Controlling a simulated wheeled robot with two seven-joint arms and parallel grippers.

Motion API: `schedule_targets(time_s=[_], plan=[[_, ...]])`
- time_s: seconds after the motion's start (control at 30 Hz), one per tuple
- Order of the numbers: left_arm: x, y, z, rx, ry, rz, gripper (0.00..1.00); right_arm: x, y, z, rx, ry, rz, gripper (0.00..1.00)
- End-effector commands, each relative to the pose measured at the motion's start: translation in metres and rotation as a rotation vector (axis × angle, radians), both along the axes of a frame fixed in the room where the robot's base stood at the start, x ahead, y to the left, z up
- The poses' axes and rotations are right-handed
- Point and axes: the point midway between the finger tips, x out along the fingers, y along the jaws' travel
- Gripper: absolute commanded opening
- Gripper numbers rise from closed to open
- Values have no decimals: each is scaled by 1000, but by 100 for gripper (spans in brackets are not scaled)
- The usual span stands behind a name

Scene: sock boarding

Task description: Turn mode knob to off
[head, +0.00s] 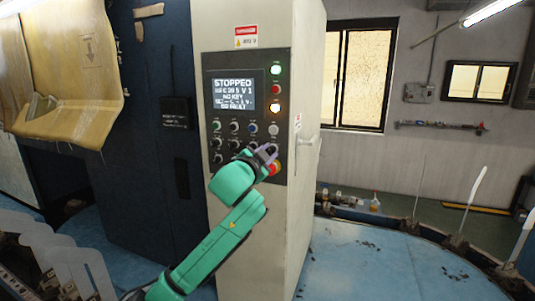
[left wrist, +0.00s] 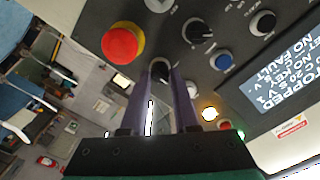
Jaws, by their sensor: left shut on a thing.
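The control panel (head: 282,100) is on the front of a beige cabinet, with a screen (head: 233,93) reading "STOPPED". My left gripper (head: 268,151) is at the panel's lower right, just above the red emergency button (head: 276,168). In the left wrist view, the two purple fingers (left wrist: 167,88) are shut on a black knob with a pale mark (left wrist: 160,68). The fingers hide part of this knob, and its label cannot be read. The red button (left wrist: 122,42) is close beside the fingers. My right gripper is not in view.
Other black knobs (left wrist: 201,29), a blue button (left wrist: 222,62) and a white button (left wrist: 191,88) are close to the fingers. A handle (head: 310,141) sticks out on the cabinet's right side. A blue round table (head: 370,260) is at the right.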

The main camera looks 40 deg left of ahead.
Motion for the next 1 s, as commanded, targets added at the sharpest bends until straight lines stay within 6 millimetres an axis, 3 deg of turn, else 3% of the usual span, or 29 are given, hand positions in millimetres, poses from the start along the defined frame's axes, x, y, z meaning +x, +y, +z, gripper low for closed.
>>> schedule_targets(time_s=[0.47, 0.5, 0.57, 0.87, 1.0], plan=[[-1, 2, 4, 21, -2, 4, 0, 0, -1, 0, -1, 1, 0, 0], [-1, 2, 4, 20, -2, 4, 40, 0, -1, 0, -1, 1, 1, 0], [-1, 2, 4, 20, -1, 5, 60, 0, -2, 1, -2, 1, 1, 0], [-1, 1, 1, 17, 2, 2, 60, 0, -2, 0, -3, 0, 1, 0], [-12, -3, -3, 18, 1, 2, 60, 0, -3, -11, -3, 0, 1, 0]])
